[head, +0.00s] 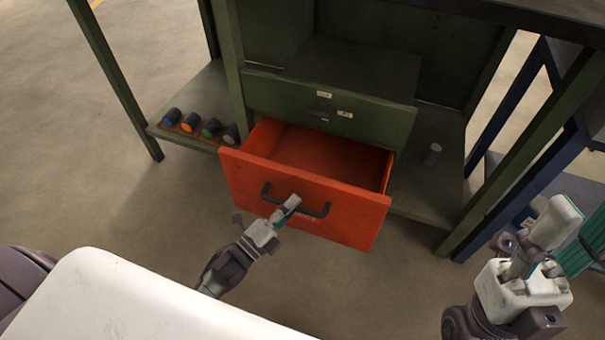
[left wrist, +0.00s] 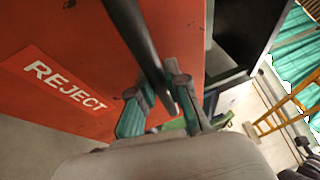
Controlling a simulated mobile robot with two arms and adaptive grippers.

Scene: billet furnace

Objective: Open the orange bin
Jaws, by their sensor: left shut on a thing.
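The orange bin (head: 345,213) is a drawer under the green bench, pulled well out, with its empty-looking inside showing. A black bar handle (head: 314,211) runs across its front. My left gripper (head: 289,207) is at the handle in the head view. In the left wrist view, its fingers (left wrist: 160,95) are shut around the dark handle (left wrist: 140,45), beside a red REJECT label (left wrist: 62,86) on the orange front. My right gripper (head: 545,235) is at the lower right, away from the bin; its fingertips look close together, but whether it is shut is unclear.
A closed green drawer (head: 370,122) sits above the bin. A blue frame (head: 575,140) is at the right. Bare floor (head: 130,215) lies left of the bin.

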